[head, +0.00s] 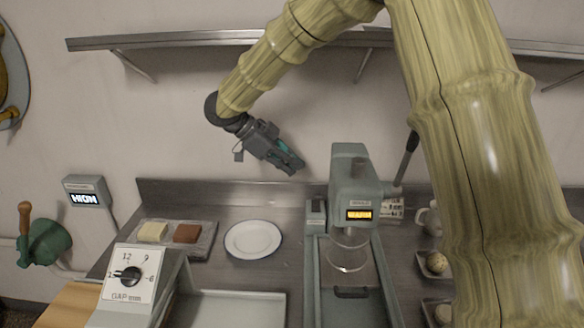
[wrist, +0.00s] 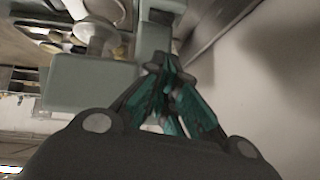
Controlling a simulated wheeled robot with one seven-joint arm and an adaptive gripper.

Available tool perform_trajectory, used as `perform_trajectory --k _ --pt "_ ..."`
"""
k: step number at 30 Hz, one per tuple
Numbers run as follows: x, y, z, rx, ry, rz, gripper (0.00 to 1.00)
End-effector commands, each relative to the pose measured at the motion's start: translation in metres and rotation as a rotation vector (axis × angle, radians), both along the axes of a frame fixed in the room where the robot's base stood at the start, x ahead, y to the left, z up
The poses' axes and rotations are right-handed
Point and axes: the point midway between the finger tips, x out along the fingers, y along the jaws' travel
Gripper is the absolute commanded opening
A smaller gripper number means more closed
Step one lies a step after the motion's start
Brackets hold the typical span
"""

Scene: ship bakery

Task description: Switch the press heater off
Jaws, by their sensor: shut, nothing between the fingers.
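The press (head: 352,170) is a grey-green machine on the steel counter, right of centre in the head view. An amber display is lit on its front; its word is too small to read surely. A small grey box (head: 316,210) sits at the left side of the press; I cannot tell whether it is the heater switch. My gripper (head: 294,166) is shut and empty, in the air left of and above the press head, apart from it. In the wrist view my gripper (wrist: 166,62) has its fingertips together, with a grey-green body, probably the press (wrist: 85,85), beyond them.
A dial box marked GAP (head: 128,278) stands front left. A white plate (head: 253,239) and a tray (head: 203,245) with two blocks lie behind it. A dark lever (head: 406,160) rises right of the press. A wall display (head: 86,192) reads HIGH. A shelf (head: 200,38) runs above.

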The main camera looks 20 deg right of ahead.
Motion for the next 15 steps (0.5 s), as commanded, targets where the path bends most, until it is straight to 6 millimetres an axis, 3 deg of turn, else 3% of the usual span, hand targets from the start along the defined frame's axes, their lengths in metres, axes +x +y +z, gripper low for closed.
perform_trajectory --k 15 --pt "-0.016 -0.051 -0.061 -0.001 0.004 0.002 0.00"
